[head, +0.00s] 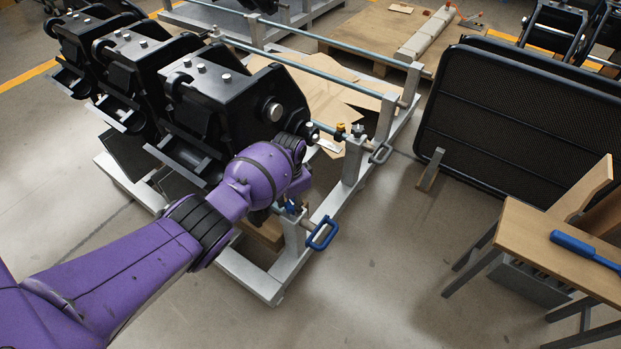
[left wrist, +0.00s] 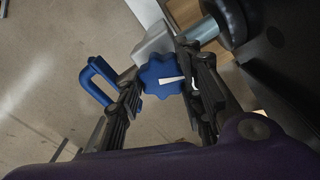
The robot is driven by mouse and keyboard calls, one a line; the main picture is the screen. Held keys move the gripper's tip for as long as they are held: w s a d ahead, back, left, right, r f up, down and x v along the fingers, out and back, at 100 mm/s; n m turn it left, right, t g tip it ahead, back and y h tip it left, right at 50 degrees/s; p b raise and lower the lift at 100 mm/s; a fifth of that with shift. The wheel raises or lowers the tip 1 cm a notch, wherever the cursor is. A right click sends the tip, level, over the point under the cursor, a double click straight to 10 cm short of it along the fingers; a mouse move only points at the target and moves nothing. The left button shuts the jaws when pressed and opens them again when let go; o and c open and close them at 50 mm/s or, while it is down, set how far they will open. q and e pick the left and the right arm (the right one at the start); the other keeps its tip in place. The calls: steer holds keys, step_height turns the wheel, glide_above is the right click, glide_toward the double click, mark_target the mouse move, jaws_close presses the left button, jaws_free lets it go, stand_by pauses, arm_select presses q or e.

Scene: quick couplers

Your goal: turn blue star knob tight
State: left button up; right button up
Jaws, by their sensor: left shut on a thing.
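The blue star knob (left wrist: 161,77) with a white pointer mark is between the two fingers of my left gripper (left wrist: 158,66) in the left wrist view. The fingers are shut on its sides. In the head view the knob (head: 292,207) shows only as a small blue patch on the near post, mostly hidden by my purple left wrist. A blue loop handle (head: 323,233) sticks out beside it and also shows left of the fingers in the left wrist view (left wrist: 95,82). My right gripper is not in view.
Black couplers (head: 240,95) hang on the grey metal rack (head: 258,277) close to my left arm. Another post has a yellow knob (head: 340,128) and a grey handle (head: 380,153). A wooden bench (head: 540,235) with a blue tool (head: 580,246) stands right.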

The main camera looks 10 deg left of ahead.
arm_select(q)
steer(key=m, duration=0.4)
steer(key=shift+d, duration=0.3)
steer(key=shift+s+m, duration=0.15)
steer(key=shift+m, duration=1.55)
steer(key=shift+s+a+f, duration=0.1)
steer(key=o, duration=1.1)
steer(key=shift+a, duration=0.15)
steer(key=shift+r, duration=0.3)
step_height(320, 180, up, 12)
steer(key=shift+f, duration=0.2)
